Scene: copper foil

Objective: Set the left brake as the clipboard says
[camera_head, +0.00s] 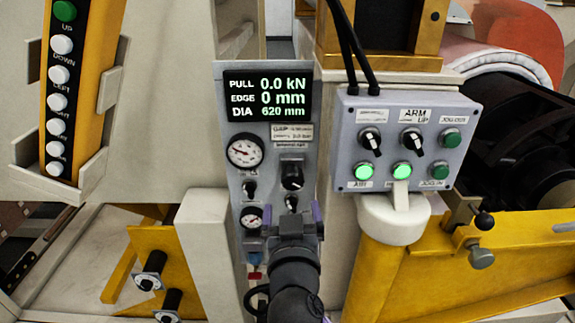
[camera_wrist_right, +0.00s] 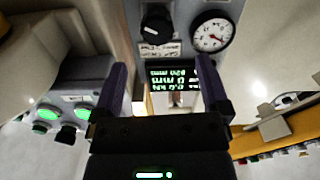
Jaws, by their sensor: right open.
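A grey panel (camera_head: 238,182) stands in the middle of the head view. It carries an upper gauge (camera_head: 246,151), a lower gauge (camera_head: 251,217) and a large black knob (camera_head: 291,176). Smaller knobs sit at left (camera_head: 249,188) and below. Which knob is the left brake I cannot tell. My right gripper (camera_head: 293,213) is open and empty in front of the panel's lower part, hiding some of it. In the right wrist view its fingers (camera_wrist_right: 164,85) stand apart, with a black knob (camera_wrist_right: 156,25) and a gauge (camera_wrist_right: 212,32) beyond them. No clipboard is recognisable. My left gripper is out of view.
The display (camera_head: 267,97) reads PULL 0.0 kN, EDGE 0 mm, DIA 620 mm. A control box (camera_head: 405,140) with knobs and lit green buttons juts out at right. A yellow button pendant (camera_head: 70,90) hangs at left. A dark roll (camera_head: 530,150) lies far right.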

